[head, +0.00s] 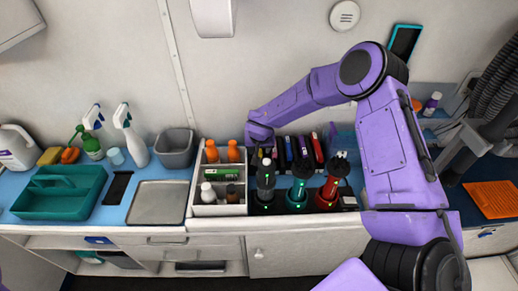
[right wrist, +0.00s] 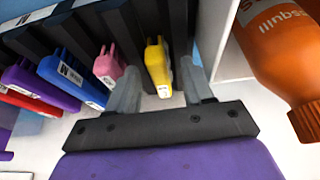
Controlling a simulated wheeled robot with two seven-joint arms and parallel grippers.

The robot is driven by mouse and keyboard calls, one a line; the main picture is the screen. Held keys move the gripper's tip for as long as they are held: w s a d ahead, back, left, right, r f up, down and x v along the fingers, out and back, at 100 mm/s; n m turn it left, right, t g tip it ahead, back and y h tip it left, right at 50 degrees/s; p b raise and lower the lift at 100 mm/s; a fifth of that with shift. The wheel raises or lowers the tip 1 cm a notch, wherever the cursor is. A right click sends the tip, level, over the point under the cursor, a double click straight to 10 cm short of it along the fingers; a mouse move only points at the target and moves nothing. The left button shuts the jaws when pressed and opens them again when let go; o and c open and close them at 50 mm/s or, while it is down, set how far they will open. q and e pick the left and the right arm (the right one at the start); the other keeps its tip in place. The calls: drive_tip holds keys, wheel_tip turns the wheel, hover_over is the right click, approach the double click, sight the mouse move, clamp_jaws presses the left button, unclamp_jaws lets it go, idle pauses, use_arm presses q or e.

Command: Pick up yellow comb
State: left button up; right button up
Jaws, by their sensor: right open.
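The yellow comb (right wrist: 158,66) stands in a dark slotted rack (right wrist: 95,30) in the right wrist view. My right gripper (right wrist: 160,78) is open, with one finger on each side of the yellow comb. I cannot tell whether either finger touches it. A pink comb (right wrist: 109,66) is just left of the left finger, with blue (right wrist: 72,80), purple (right wrist: 40,90) and red combs further left. In the head view my right gripper (head: 260,143) is over the left end of the comb row and largely hides the yellow comb. My left gripper is not in view.
A white divided caddy (head: 218,210) with orange bottles (head: 233,151) stands close left of the rack; one bottle is near the right finger in the wrist view (right wrist: 285,55). Clippers (head: 299,190) stand in front of the combs. A metal tray (head: 158,202) lies further left.

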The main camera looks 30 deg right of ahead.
drive_tip(key=shift+d+f, duration=0.1)
drive_tip(key=shift+f, duration=0.05)
clamp_jaws()
wheel_tip(320, 180, up, 10)
drive_tip(key=shift+b, duration=0.4)
